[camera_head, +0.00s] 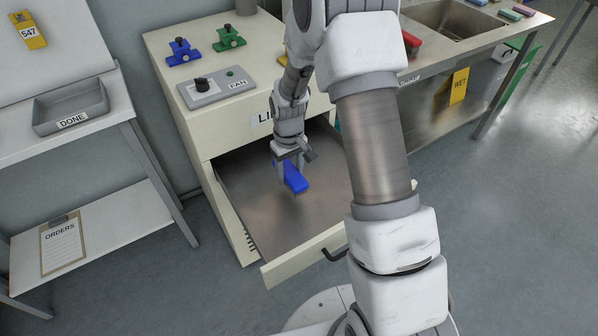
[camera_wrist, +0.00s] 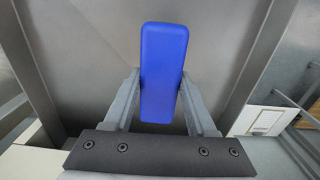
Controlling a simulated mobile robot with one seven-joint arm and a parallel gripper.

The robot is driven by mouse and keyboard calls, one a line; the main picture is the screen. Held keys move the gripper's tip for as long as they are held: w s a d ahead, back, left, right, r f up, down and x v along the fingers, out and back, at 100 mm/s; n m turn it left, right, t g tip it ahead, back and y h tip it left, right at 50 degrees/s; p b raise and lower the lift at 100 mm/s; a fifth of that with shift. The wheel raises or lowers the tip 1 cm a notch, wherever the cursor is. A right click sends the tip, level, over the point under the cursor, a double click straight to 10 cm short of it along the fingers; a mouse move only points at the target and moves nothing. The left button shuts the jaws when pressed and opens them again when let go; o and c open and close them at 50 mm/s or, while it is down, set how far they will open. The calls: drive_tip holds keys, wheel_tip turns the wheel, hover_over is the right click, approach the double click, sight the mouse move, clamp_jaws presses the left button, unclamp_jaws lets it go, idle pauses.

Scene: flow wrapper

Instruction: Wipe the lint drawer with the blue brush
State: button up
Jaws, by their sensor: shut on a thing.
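The lint drawer (camera_head: 255,215) is pulled open from the cream cabinet, with a bare metal floor and a dark handle at its front. My gripper (camera_head: 288,172) is inside the drawer's outline, pointing down. It is shut on the blue brush (camera_head: 295,178). In the wrist view, the blue brush (camera_wrist: 163,75) lies between the two fingers of my gripper (camera_wrist: 160,103), its long side running away from the palm. The bristles are hidden beneath the blue block. I cannot tell whether they touch the drawer floor.
A fan control box (camera_head: 216,88), a blue clamp-like part (camera_head: 183,51) and a green one (camera_head: 229,38) sit on the cabinet top. A DONE tray (camera_head: 71,108) is on the left table. A sink bench (camera_head: 455,40) stands at the right. The drawer's walls rise around the brush.

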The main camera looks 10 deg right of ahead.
drive_tip(key=shift+r+p, duration=0.65)
drive_tip(key=shift+r, duration=0.7)
